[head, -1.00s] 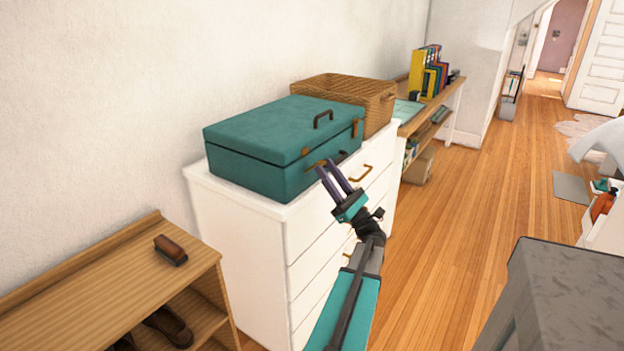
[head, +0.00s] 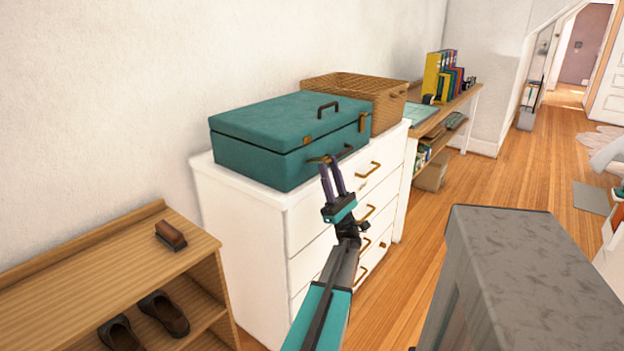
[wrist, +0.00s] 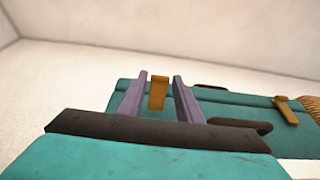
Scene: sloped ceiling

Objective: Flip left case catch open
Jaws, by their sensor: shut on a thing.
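A teal case (head: 265,140) lies closed on a white dresser (head: 240,215), and also shows in the wrist view (wrist: 235,112). Its left catch (wrist: 157,93) is a small brass tab between my two fingers. The left catch also shows on the lid seam in the head view (head: 307,140). The right catch (head: 362,122) is farther along the front. My gripper (head: 331,163) is at the case's front, shut on the left catch; the exact contact is hard to make out. A dark handle (wrist: 240,123) is right of my fingers.
A wicker basket (head: 355,95) stands behind the case on the right. A wooden shoe shelf (head: 110,265) with a brush (head: 170,236) is at the left. A grey-topped cabinet (head: 545,270) is close at the right.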

